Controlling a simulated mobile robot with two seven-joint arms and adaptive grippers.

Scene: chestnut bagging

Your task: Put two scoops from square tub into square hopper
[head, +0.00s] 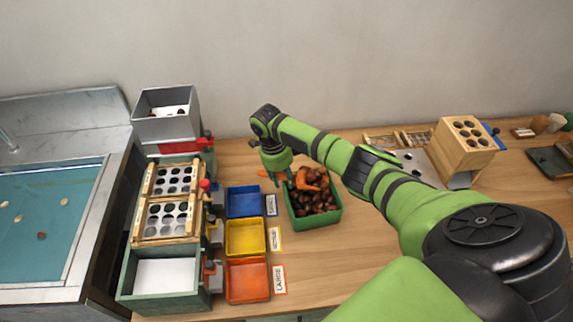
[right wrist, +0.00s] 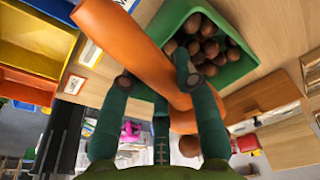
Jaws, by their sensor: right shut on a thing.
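The green square tub (head: 322,224) stands on the wooden table, holding many brown chestnuts. An orange scoop (head: 305,180) is over the tub's far part; whether it dips into the chestnuts or carries any is unclear. My right gripper (head: 283,180) is shut on the scoop's handle at the tub's far left edge. In the right wrist view, the gripper fingers (right wrist: 155,88) close around the orange scoop (right wrist: 125,40), with the green tub (right wrist: 238,68) behind. The grey square hopper (head: 165,130) stands at the back left with some dark chestnuts inside. My left gripper is out of view.
Blue (head: 243,202), yellow (head: 245,237) and orange (head: 247,281) trays stand left of the tub with label cards. A wooden block with holes (head: 462,150) stands at the right. Some table in front of the tub is clear.

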